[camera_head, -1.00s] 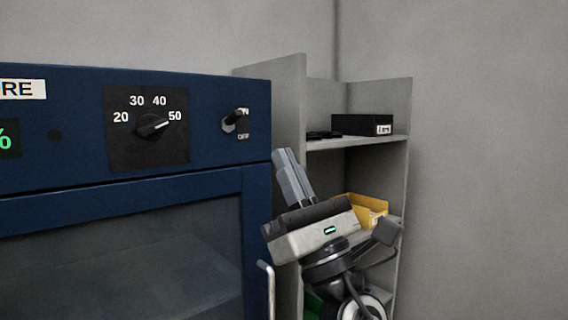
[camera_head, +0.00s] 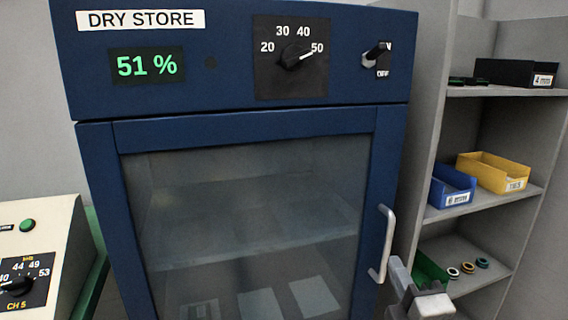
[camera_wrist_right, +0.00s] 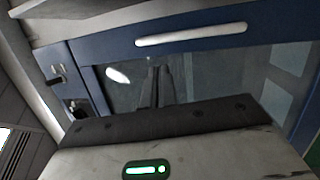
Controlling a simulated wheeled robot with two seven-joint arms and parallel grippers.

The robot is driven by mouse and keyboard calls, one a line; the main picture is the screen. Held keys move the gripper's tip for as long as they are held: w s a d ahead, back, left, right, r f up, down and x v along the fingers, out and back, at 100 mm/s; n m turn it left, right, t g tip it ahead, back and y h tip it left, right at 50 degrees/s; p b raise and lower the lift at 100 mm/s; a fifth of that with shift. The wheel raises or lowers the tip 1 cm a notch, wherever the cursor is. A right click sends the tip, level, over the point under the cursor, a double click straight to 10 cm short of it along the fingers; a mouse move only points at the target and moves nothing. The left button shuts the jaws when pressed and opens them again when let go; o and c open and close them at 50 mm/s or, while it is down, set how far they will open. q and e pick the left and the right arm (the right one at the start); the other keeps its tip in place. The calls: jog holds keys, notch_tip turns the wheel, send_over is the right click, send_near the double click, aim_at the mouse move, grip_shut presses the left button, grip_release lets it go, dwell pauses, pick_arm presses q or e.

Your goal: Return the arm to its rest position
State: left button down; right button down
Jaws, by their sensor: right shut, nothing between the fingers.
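My right gripper (camera_head: 398,268) shows at the bottom edge of the head view, just right of the cabinet's door handle in the picture. Its fingers are shut and hold nothing. Most of the right arm is out of the picture. In the right wrist view the shut fingers (camera_wrist_right: 158,82) point towards the glass door of the blue cabinet (camera_wrist_right: 190,38). Whether they touch anything there is not shown; a gap to the door seems visible. My left gripper is in neither view.
The blue dry store cabinet (camera_head: 222,113) reads 51 % and its door is shut, with a pale handle (camera_head: 386,245). A grey shelf (camera_head: 497,91) at right holds a black box (camera_head: 515,72), yellow bin (camera_head: 494,170) and blue bin (camera_head: 452,185). A pale console (camera_head: 40,240) stands at left.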

jog(key=s+a+f+m+g, duration=0.1)
jog(key=s+f+m+g, duration=0.2)
jog(key=f, duration=0.6)
jog(key=s+a+f+m+g+y, duration=0.1)
jog(key=s+a+f+m+g, duration=0.1)
jog(key=s+f+m, duration=0.6)
jog(key=s+a+f+m+g, duration=0.1)
jog(key=s+f+m+g, duration=0.3)
jog(key=f, duration=0.5)
jog(key=s+m, duration=0.1)
jog(key=s, duration=0.1)
jog(key=shift+s+a+f+g+y, duration=0.3)
jog(key=shift+s+g+y, duration=0.1)
jog(key=c, duration=2.1)
grip_release()
jog(key=shift+c, duration=0.2)
